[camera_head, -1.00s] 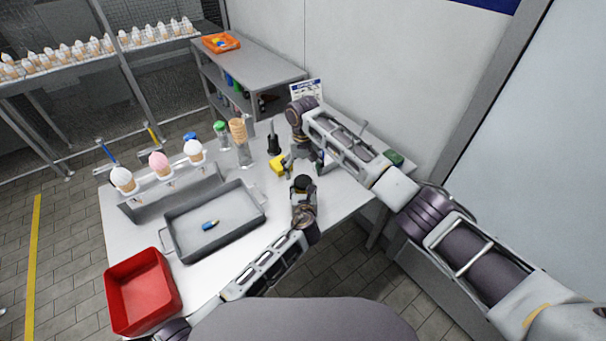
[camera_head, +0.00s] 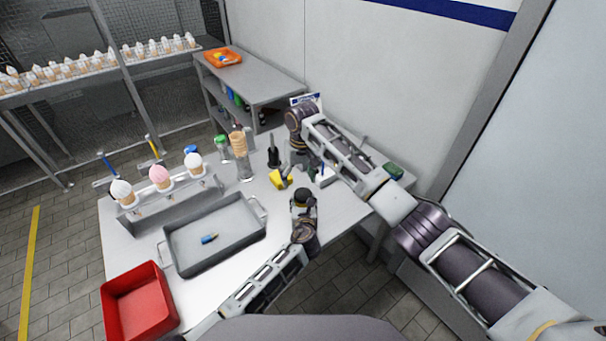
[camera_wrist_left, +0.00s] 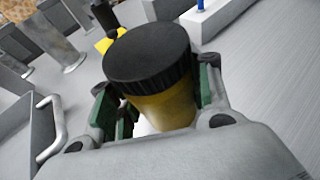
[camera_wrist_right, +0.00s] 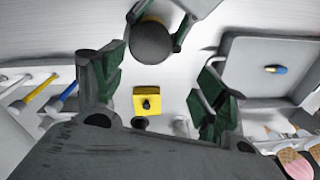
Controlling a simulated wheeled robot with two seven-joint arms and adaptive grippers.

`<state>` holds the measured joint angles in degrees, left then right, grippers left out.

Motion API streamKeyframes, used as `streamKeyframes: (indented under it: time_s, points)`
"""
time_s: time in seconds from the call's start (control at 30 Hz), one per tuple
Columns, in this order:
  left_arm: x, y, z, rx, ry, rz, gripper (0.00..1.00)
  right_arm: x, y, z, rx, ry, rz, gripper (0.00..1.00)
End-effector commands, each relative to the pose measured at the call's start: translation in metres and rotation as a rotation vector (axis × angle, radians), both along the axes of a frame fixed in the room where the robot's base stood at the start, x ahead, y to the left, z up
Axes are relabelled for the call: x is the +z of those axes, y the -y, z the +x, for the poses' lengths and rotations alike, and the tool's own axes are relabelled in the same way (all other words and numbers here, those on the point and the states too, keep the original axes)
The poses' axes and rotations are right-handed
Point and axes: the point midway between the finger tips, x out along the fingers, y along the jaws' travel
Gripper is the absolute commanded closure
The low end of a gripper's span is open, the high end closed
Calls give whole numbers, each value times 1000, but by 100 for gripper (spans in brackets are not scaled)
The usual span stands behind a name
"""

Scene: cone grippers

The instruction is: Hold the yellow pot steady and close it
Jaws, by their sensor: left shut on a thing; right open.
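The yellow pot (camera_wrist_left: 165,108) with its black ribbed lid (camera_wrist_left: 150,55) stands between the green pads of my left gripper (camera_wrist_left: 158,90), which is shut on the pot's body. The lid sits on the pot's top; how tightly, I cannot tell. The lid also shows in the right wrist view (camera_wrist_right: 152,42) and the head view (camera_head: 303,194). My right gripper (camera_wrist_right: 160,75) is open and empty, above the table. The pot's lid lies beyond its fingertips, near the top of that view. The right fingertips are hard to make out in the head view.
A yellow block with a black knob (camera_wrist_right: 147,101) is near the pot. A grey tray (camera_head: 180,262) holds a small blue and yellow thing (camera_head: 209,239). A red bin (camera_head: 122,290), an ice-cream cone rack (camera_head: 150,205) and a cone stack (camera_head: 238,143) stand to the left.

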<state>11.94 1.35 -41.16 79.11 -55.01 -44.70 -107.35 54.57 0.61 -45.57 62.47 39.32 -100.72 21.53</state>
Motion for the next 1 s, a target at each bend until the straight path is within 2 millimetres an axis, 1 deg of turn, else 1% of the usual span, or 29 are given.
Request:
streamKeyframes:
  time_s: [0.4, 1.0]
  points:
    - [0, 0, 0, 0, 0, 0, 100, 8, 3, 1, 325, 23, -10, 27]
    - [0, 0, 0, 0, 0, 0, 100, 14, 8, 1, 797, 43, -33, 27]
